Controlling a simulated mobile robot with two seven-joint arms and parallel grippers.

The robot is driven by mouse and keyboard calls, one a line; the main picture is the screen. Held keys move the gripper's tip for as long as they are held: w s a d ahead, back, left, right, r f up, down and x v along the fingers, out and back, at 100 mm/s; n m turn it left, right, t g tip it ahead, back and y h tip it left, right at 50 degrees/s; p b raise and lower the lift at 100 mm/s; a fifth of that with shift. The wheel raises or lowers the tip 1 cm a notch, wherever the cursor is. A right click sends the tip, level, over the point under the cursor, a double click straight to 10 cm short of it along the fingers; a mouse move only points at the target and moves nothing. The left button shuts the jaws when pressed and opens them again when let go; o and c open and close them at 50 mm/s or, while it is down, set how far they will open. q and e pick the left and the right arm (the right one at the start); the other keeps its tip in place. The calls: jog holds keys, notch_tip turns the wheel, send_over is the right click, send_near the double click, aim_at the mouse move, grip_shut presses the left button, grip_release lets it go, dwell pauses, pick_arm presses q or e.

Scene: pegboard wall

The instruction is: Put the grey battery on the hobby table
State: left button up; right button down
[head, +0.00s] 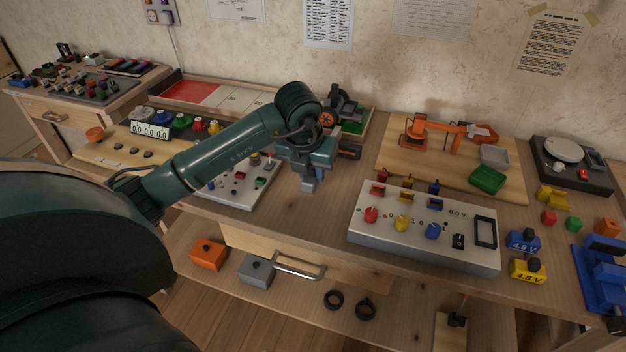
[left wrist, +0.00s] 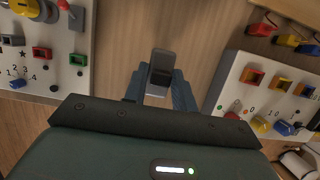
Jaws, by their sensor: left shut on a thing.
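My left gripper (head: 309,172) is shut on a small grey block, which I take to be the grey battery (head: 309,185). It hangs below the fingertips, over bare wood of the hobby table (head: 318,212). In the left wrist view the grey battery (left wrist: 161,66) sits between the blue-grey fingers (left wrist: 160,88), with its far end sticking out. The fingers hide part of it. I cannot tell how high it is above the table. My right gripper is not in view.
A white control panel (head: 425,250) with coloured knobs stands right of the gripper, another panel (head: 240,188) to its left. A dark machine (head: 343,110) stands behind. Blue (head: 523,240) and yellow (head: 528,268) 4.8V blocks lie at right. Bare wood lies between the panels.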

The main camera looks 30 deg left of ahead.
aim_at(310, 178)
pick_arm(q)
jog(key=shift+f, duration=1.75)
jog(key=shift+f, duration=0.15)
jog(key=o, duration=1)
